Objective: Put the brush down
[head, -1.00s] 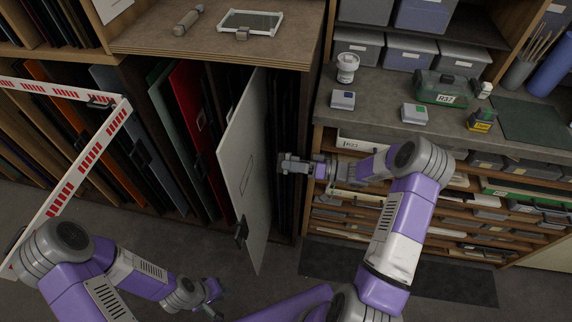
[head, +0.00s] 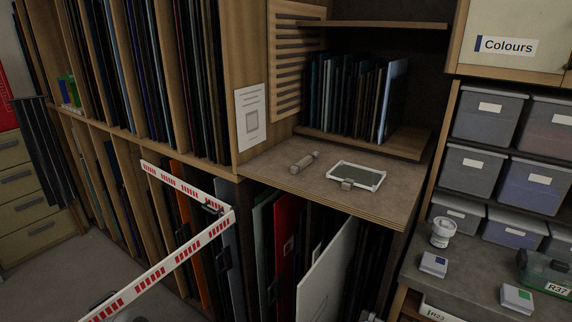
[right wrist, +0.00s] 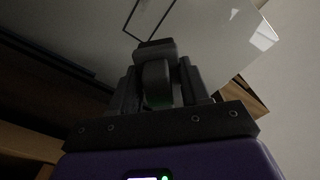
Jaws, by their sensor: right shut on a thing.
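No brush can be made out for certain now. A short grey-brown cylinder (head: 304,162) lies on the wooden ledge; I cannot tell what it is. My right gripper (right wrist: 155,72) shows in the right wrist view, shut on a dark grey rounded piece (right wrist: 157,88) between its fingers. I cannot tell what that piece belongs to. Behind it is a pale panel (right wrist: 205,35) with a dark outlined rectangle. In the head view a pale panel (head: 327,272) leans out of the rack below the ledge. My left gripper is out of view.
A small framed plate (head: 356,177) with a grey clip lies on the ledge (head: 260,165). A red-and-white barrier (head: 185,257) stands front left. Right are a white jar (head: 443,232), small boxes (head: 433,264), a green case (head: 545,272) and grey bins (head: 487,113).

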